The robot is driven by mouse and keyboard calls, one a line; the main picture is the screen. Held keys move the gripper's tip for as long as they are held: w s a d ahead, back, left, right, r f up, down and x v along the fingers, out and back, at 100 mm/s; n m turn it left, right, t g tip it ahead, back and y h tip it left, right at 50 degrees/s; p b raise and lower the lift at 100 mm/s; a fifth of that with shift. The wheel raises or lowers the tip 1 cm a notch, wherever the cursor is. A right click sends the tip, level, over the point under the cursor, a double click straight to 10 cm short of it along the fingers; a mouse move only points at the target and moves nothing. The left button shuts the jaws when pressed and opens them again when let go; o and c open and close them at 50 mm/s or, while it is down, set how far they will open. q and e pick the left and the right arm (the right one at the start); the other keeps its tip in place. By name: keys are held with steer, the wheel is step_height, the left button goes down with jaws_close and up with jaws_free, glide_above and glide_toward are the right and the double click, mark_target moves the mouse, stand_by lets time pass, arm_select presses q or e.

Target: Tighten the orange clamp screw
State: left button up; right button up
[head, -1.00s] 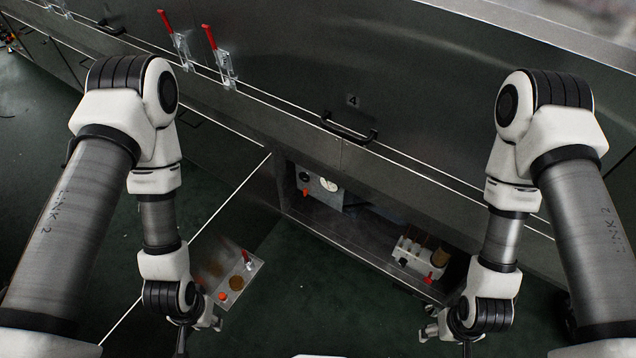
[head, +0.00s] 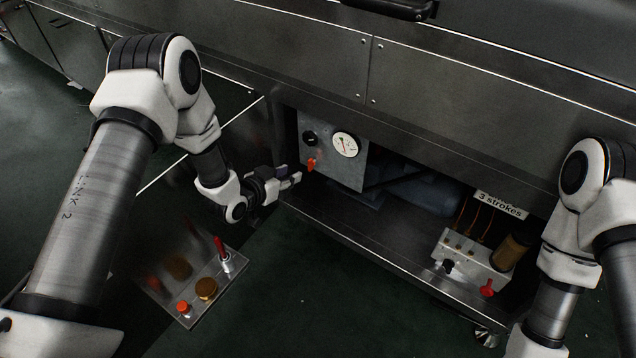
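My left gripper (head: 291,174) is at the opening of the low bay, its fingertips apart and nothing seen between them. An orange-red lever-like part (head: 311,164) sits just right of the fingertips, on the front of a grey panel (head: 345,178); a small gap shows between them. A round orange knob (head: 184,308) sits on a metal plate (head: 208,290) at lower left, away from the gripper. I cannot tell for sure which of these two is the clamp screw. My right gripper is below the picture edge.
The panel carries a dial gauge (head: 345,145) and a black knob (head: 309,139). A red lever (head: 220,247) and a brass cap (head: 206,289) stand on the plate. At right are a pale block (head: 462,256), a red tap (head: 487,288) and a "3 strokes" label (head: 500,205).

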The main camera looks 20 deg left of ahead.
mark_target(309, 163)
arm_select(q)
steer(key=b+x, duration=0.2)
steer(key=x, duration=0.2)
steer(key=b+x, duration=0.1)
steer(key=x, duration=0.3)
steer(key=shift+w+d+b, duration=0.1)
steer(key=shift+w+b, duration=0.3)
steer(key=shift+w, duration=0.05)
steer(key=shift+r, duration=0.15)
jaws_close()
arm_select(e)
step_height(309, 163, down, 5)
steer(key=shift+w+r, duration=0.1)
steer(key=shift+r, duration=0.1)
